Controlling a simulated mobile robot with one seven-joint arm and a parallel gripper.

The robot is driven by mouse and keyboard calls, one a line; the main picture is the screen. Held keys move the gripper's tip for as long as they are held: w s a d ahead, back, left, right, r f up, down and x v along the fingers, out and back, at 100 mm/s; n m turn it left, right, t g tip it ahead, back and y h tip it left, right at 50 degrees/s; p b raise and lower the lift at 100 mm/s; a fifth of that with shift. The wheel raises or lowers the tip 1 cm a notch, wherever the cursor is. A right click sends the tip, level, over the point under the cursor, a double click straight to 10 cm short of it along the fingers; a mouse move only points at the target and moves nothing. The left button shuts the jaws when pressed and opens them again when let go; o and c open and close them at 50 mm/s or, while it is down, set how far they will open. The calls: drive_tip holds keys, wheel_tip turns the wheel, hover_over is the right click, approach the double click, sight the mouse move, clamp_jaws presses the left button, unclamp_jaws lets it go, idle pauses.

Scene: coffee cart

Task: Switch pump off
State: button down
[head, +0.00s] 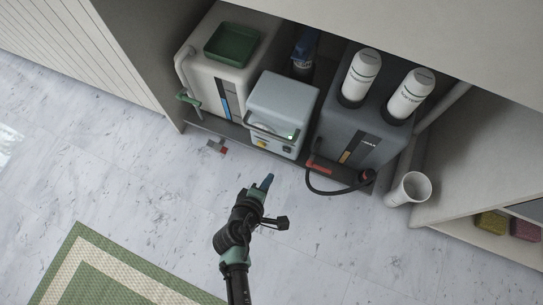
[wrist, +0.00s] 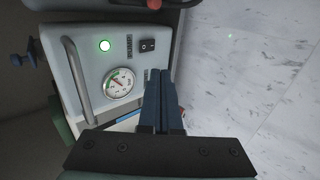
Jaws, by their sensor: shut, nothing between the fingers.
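The pump (head: 283,100) is a light grey box standing in the cart's lower bay, between a cream tank and a dark grey unit.
A metal bar handle (wrist: 76,82) runs along the panel beside the lamp and gauge. The cream tank (head: 237,78) has a green tray on top. The dark grey unit (head: 362,130) holds two white bottles; a black hose loops in front. A white bin (head: 409,188) stands right. Floor in front is mostly clear.

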sight(286, 149)
drive_tip(key=b+x, duration=0.2)
drive_tip(key=x, duration=0.1)
drive_tip(key=r+b+x, duration=0.1)
drive_tip(key=x, duration=0.3)
drive_tip(key=w+b+x, duration=0.1)
drive_tip(key=b+x, duration=0.1)
drive_tip(key=x, duration=0.1)
drive_tip(key=shift+w+d+b, duration=0.3)
drive_tip(key=shift+w+d+r, duration=0.15)
drive_tip(key=shift+w+r, duration=0.1)
drive_tip(key=shift+w, duration=0.25)
drive_tip(key=shift+w+d+r, duration=0.1)
drive_tip(key=shift+w+r, duration=0.1)
drive_tip(key=shift+w, duration=0.2)
drive_tip(key=shift+f, duration=0.1)
drive_tip(key=shift+r+p, duration=0.9)
drive_tip(key=shift+p, duration=0.1)
